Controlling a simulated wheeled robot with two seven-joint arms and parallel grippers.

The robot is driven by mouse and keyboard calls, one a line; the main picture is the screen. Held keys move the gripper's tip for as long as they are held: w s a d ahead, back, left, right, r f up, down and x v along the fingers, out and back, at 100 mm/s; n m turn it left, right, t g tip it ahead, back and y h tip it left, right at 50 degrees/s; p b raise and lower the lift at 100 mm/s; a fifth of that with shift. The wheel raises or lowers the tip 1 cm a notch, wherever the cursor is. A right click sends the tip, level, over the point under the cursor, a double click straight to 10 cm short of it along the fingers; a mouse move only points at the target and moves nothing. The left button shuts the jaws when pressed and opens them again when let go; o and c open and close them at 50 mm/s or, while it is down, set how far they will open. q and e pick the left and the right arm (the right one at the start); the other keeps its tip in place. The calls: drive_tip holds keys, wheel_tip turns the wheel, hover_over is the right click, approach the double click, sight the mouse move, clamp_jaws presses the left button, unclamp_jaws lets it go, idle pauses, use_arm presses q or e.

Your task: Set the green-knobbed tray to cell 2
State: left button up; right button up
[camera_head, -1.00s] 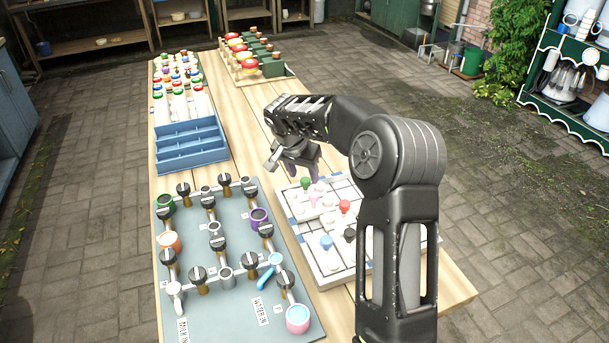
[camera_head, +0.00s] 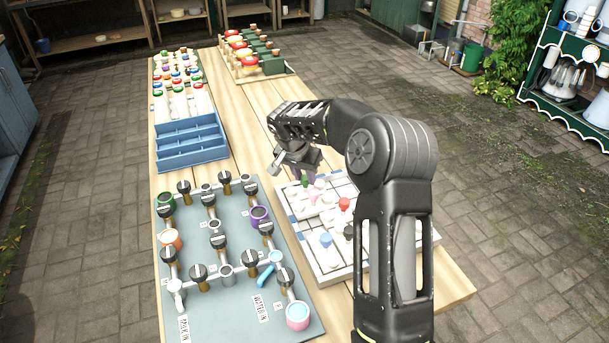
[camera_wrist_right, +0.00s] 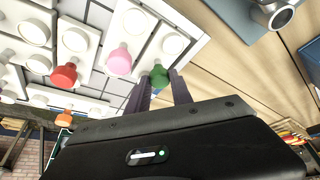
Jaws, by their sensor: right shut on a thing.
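The green knob (camera_wrist_right: 159,76) belongs to a white tray (camera_wrist_right: 168,45) with round white domes. In the right wrist view it sits between the two fingers of my right gripper (camera_wrist_right: 162,80), which is shut on it. In the head view the right gripper (camera_head: 303,174) points down at the far left corner of the white board (camera_head: 325,279), over the green knob (camera_head: 305,181). The tray is near the board's surface; whether it is lifted I cannot tell. The board is divided into cells by dark lines; I cannot read cell numbers. My left gripper is not in view.
Neighbouring white pieces carry a pink knob (camera_wrist_right: 119,62), a red knob (camera_head: 344,204), a blue knob (camera_head: 326,240) and a black knob (camera_head: 349,232). A grey panel with pipes and valves (camera_head: 215,320) lies left. A blue divided bin (camera_head: 190,158) stands beyond it.

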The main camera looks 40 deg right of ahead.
clamp_jaws()
idle(0.7)
drive_tip(key=shift+s+d, duration=0.1)
drive_tip(key=shift+d, duration=0.2)
drive_tip(key=d, duration=0.1)
drive_tip(key=s+d+b, duration=0.1)
drive_tip(key=d, duration=0.1)
drive_tip(key=d+b, duration=0.1)
drive_tip(key=d, duration=0.1)
drive_tip(key=shift+s+d, duration=0.15)
drive_tip(key=shift+s, duration=0.2)
drive_tip(key=o, duration=0.9)
unclamp_jaws()
